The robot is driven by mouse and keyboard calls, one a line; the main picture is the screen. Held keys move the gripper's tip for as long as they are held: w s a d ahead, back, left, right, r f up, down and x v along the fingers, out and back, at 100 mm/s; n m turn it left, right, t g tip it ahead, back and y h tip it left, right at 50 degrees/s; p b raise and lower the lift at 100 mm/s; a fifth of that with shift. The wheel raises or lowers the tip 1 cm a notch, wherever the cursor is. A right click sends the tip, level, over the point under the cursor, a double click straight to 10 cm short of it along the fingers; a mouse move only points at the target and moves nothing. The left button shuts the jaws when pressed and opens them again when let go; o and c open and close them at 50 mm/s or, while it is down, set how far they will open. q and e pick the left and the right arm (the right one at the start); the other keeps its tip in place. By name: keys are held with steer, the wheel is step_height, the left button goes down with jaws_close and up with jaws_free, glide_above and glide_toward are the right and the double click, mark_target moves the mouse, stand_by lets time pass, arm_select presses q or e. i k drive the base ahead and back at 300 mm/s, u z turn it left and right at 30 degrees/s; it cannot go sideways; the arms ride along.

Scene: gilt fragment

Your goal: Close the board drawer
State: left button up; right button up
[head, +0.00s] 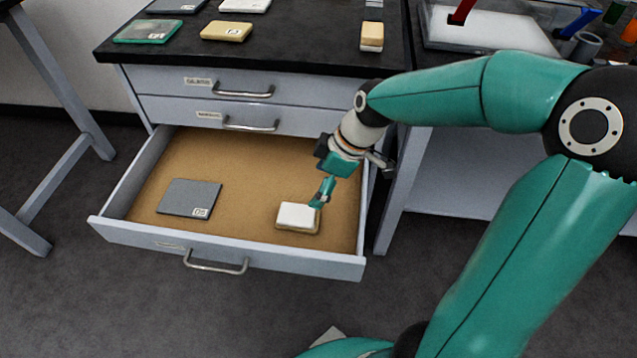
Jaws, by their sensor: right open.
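The board drawer (225,250) is the lowest drawer of the bench cabinet and stands pulled well out, with a bar handle (215,264) on its front. Inside, on the tan bottom, lie a flat grey board (189,197) with a small label at left and a small white-topped block (297,213) near the front. My right gripper (323,192) is open and points down into the drawer. A fingertip is right at the block's upper right edge; I cannot tell whether it touches. My left gripper is not in view.
Two upper drawers (243,91) are shut above the open one. The dark benchtop (285,52) holds several small boards and blocks. A clear tray (490,30) with coloured tools stands at right. A table leg (62,75) stands at left. The floor before the drawer is mostly clear.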

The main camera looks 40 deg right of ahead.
mark_target(257, 173)
steer(key=k, duration=1)
